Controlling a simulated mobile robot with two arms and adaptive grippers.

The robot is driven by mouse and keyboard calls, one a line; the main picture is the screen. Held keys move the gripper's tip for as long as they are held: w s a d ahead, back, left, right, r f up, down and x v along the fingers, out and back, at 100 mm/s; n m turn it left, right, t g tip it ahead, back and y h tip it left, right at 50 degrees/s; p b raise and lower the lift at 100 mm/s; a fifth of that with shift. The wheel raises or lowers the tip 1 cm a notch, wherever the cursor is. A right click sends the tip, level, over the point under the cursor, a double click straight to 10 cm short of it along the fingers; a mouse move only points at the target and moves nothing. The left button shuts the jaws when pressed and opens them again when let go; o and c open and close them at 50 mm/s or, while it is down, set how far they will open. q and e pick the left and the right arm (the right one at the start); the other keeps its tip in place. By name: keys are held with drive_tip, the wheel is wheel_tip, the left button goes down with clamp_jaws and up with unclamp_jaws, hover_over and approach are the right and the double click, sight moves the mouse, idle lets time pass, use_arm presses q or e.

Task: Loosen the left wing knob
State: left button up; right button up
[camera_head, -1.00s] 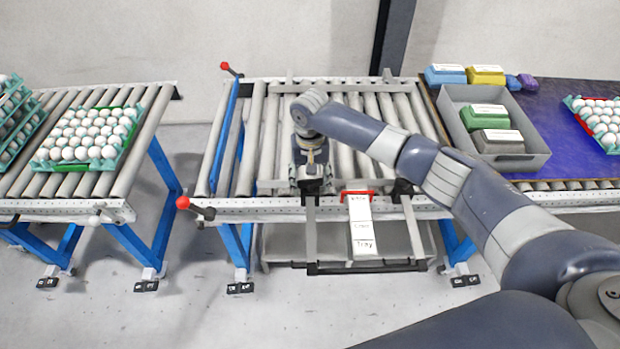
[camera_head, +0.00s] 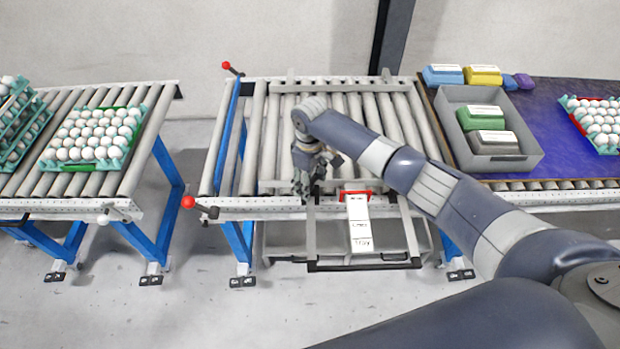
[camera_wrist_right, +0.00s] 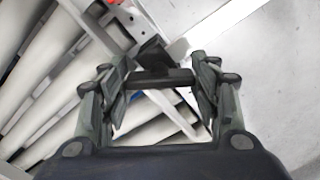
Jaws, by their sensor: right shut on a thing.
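The left wing knob (camera_wrist_right: 165,78) is black and sits between the fingers of my right gripper in the right wrist view. My right gripper (camera_head: 308,190) is at the front rail of the middle conveyor, left of the white labelled strip. It also shows in the right wrist view (camera_wrist_right: 162,88), with its two fingers on either side of the knob, shut on it. In the head view the gripper largely hides this knob. My left gripper is not in view.
A grey pull-out frame (camera_head: 365,266) extends from the middle conveyor (camera_head: 270,130). A red-tipped lever (camera_head: 188,202) stands to its left. An egg tray (camera_head: 48,163) lies on the left conveyor. A grey bin (camera_head: 530,160) with packs stands at right, beside another egg tray (camera_head: 572,104).

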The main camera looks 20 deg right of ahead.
drive_tip(key=n, duration=0.6)
idle(0.6)
drive_tip(key=o, duration=1)
drive_tip(key=shift+o, duration=0.2)
drive_tip(key=shift+r, duration=0.1)
wheel_tip(320, 180, up, 12)
